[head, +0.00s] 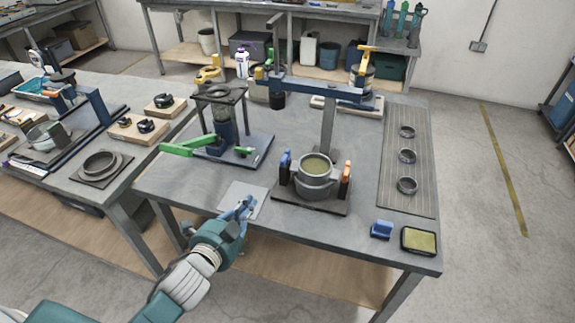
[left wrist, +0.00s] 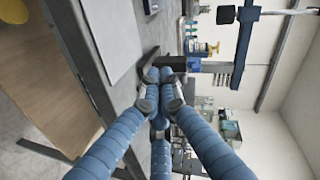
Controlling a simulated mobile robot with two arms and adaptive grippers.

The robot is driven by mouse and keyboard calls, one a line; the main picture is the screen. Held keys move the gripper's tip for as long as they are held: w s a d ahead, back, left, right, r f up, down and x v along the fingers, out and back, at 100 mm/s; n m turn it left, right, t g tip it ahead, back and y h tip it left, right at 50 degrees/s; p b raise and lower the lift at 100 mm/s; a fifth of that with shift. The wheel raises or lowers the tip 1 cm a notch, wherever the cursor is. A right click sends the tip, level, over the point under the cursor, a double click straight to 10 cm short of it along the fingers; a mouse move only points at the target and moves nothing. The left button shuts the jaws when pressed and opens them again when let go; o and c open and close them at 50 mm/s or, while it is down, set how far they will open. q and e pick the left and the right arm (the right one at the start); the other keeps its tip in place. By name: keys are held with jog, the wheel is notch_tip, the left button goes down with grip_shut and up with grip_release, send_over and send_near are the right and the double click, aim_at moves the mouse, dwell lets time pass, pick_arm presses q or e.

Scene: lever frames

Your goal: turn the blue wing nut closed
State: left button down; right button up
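The blue wing nut (head: 285,162) appears as a small upright blue piece on a dark mount at the left side of a grey round pot (head: 316,185). The pot is open on top with a yellowish-green surface inside. A similar orange piece (head: 346,175) stands at its right side. My left gripper (head: 246,206) is low over the table's front, left of and nearer than the blue wing nut, apart from it. In the left wrist view its blue fingers (left wrist: 160,85) come together at the tips, with nothing visible between them. My right gripper is out of view.
A blue-armed post frame (head: 327,125) stands behind the pot. A stand with a green lever (head: 190,146) is at the left. A pale sheet (head: 240,194) lies beneath my left gripper. A blue block (head: 381,230) and yellow-topped pad (head: 419,241) lie front right.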

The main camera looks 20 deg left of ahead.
aim_at(285, 159)
pick_arm(q)
jog(key=w+d+r+m+t+h+p, duration=0.1)
jog(key=w+d+r+m+h, duration=0.1)
jog(key=w+d+m, duration=0.1)
jog(key=w+d+r+m+h+p, duration=0.1)
jog(key=w+d+r+m+h, duration=0.1)
jog(key=w, duration=0.6)
jog(key=d+m+h, duration=0.1)
jog(key=d+m, duration=0.1)
jog(key=m, duration=0.1)
jog(key=shift+w+d+r+t+p, duration=0.2)
jog(key=shift+w+d+t+p, duration=0.1)
jog(key=shift+t+p, duration=0.1)
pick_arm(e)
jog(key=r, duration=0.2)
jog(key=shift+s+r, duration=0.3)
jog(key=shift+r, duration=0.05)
